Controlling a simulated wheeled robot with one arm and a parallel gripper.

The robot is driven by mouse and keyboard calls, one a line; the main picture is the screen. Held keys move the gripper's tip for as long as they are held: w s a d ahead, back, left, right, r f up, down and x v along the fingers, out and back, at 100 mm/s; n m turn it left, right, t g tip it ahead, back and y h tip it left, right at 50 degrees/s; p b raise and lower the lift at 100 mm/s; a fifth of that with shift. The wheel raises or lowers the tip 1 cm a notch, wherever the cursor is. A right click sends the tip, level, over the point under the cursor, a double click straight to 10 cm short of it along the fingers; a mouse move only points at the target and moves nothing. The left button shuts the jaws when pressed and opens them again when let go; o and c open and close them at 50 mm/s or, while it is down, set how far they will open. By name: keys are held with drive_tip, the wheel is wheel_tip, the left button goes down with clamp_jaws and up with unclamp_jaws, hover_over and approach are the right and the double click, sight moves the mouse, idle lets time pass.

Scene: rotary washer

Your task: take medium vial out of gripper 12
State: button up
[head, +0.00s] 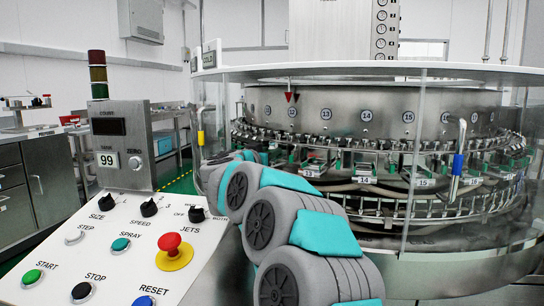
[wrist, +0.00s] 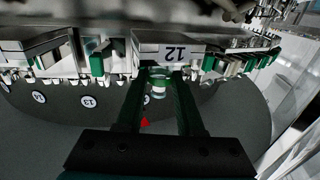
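The number 12 label (wrist: 168,53) shows upside down in the wrist view, on the washer gripper at the upper middle. A small clear vial (wrist: 158,87) with a pale rim sits just below the label in the picture. My gripper (wrist: 161,72) has its two dark green fingers on either side of the vial, with a visible gap between them. It looks open, and I see no clear contact with the vial. In the head view my gripper is hidden behind my arm, and so is the vial.
The rotary washer drum (head: 340,125) has numbered stations, with several washer grippers around it. Clear guard panels (head: 420,140) with a blue handle (head: 457,164) stand at the right. The control panel (head: 110,240) with a red stop button (head: 172,245) is at the lower left.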

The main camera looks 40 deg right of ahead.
clamp_jaws()
drive_tip(key=shift+r, duration=0.15)
